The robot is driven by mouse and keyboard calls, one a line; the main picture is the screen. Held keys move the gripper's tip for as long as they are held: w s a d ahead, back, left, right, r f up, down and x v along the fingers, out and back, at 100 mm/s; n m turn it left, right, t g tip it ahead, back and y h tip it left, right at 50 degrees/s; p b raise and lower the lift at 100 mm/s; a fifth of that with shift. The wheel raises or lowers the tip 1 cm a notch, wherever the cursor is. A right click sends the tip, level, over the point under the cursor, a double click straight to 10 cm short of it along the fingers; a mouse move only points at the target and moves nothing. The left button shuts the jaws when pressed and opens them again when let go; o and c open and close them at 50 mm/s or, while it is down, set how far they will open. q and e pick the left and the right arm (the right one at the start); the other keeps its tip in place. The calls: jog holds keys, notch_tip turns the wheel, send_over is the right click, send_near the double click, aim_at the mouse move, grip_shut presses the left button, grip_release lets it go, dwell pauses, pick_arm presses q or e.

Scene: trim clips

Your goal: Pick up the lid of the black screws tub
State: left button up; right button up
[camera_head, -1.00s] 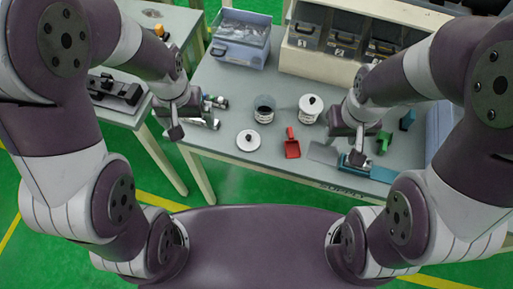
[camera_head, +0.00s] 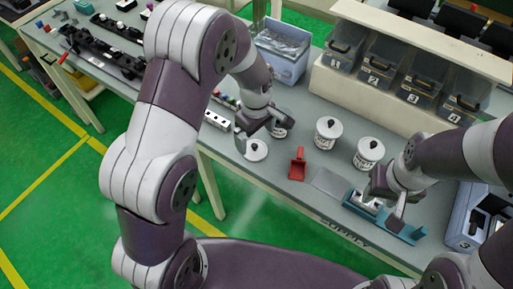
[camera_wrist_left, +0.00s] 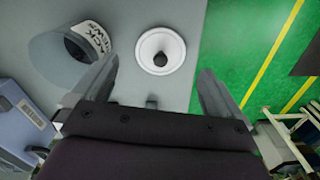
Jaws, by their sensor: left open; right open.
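A white round lid (camera_head: 257,152) with a dark knob lies flat on the table near its front edge. It also shows in the left wrist view (camera_wrist_left: 172,42). The black screws tub (camera_head: 281,130) stands open beside it, partly hidden by my left gripper; its partly readable label shows in the left wrist view (camera_wrist_left: 99,37). My left gripper (camera_head: 258,134) is open and empty above the table by the lid. In the left wrist view its fingers (camera_wrist_left: 157,85) are spread, with the lid ahead between them. My right gripper (camera_head: 384,207) is open over the blue tray.
Two lidded white tubs (camera_head: 328,134) (camera_head: 369,154) stand to the right. A red scoop (camera_head: 297,165) and a grey plate (camera_head: 330,183) lie near the front. A blue tray (camera_head: 405,232) is at front right. Numbered bins (camera_head: 375,75) and a blue-grey crate (camera_head: 283,62) stand behind.

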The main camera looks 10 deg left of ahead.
aim_at(255, 145)
pick_arm(q)
jog(key=f, duration=0.3)
jog(key=f+p, duration=0.1)
jog(key=shift+a+f, duration=0.3)
jog(key=shift+w+d+f, duration=0.1)
jog(key=shift+f, duration=0.25)
jog(key=c, duration=0.9)
jog(key=shift+o, duration=0.2)
jog(key=shift+r, duration=0.15)
